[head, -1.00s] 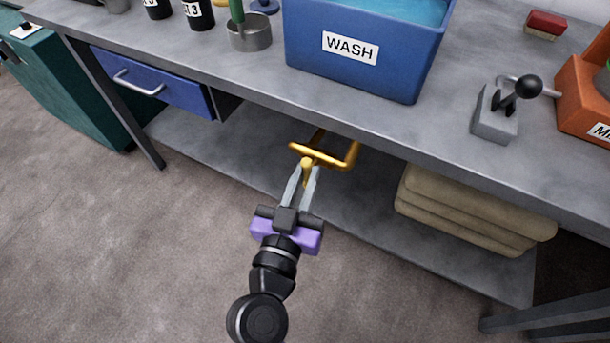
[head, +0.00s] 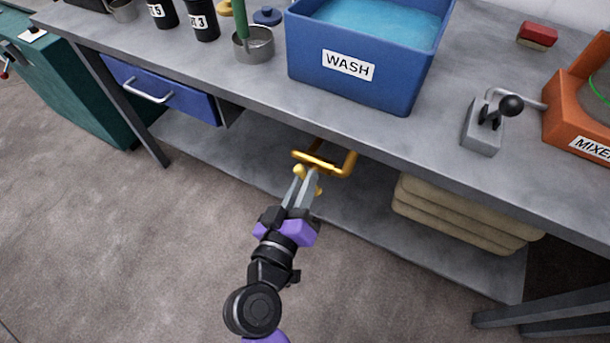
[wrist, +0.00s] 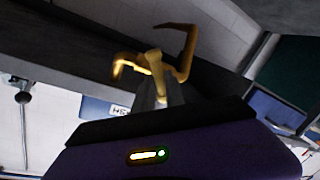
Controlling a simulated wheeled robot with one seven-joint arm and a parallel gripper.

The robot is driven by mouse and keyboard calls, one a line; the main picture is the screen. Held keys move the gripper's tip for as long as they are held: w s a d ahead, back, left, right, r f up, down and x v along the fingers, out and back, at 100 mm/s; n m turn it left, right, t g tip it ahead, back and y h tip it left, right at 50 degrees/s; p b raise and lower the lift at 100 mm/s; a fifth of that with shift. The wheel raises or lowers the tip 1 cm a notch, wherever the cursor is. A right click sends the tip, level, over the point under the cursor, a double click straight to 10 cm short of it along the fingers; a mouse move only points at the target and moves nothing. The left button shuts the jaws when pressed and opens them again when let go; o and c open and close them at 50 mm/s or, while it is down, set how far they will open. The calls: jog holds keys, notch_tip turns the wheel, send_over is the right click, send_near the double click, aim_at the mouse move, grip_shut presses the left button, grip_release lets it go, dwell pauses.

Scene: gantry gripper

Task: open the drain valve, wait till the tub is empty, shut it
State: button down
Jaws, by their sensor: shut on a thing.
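The blue tub labelled WASH (head: 385,82) stands on the bench and holds blue water (head: 385,22). Below the bench under it hangs a bent yellow pipe (head: 345,163) with a small yellow valve handle (head: 299,171). My gripper (head: 306,183) is shut on the yellow handle, whose ends show on both sides of the fingers. In the wrist view, the handle (wrist: 154,60) stands up from between the fingers, with the yellow pipe (wrist: 186,52) behind it. The fingers partly hide the handle. I cannot tell whether water flows.
The bench's front edge (head: 260,105) overhangs the pipe. Folded beige cloths (head: 455,215) lie on the lower shelf to the right, and a blue drawer (head: 165,90) is to the left. A lever fixture (head: 484,130) and an orange mixer (head: 575,120) stand on the bench.

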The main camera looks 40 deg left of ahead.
jog(key=shift+s+a+f+n+h+p, duration=0.1)
jog(key=shift+n+h+p, duration=0.35)
jog(key=shift+n+p, duration=0.85)
jog(key=shift+a+f+n+h+p, duration=0.15)
jog(key=shift+n+h+p, duration=0.25)
jog(key=shift+n+p, duration=0.9)
jog(key=shift+s+a+r+n+h+p, duration=0.1)
jog(key=shift+n+h+p, duration=0.5)
jog(key=shift+n, duration=1.2)
jog(key=shift+f, duration=0.15)
jog(key=c, duration=1.4)
grip_release()
jog(key=shift+w, duration=0.1)
jog(key=v, duration=0.8)
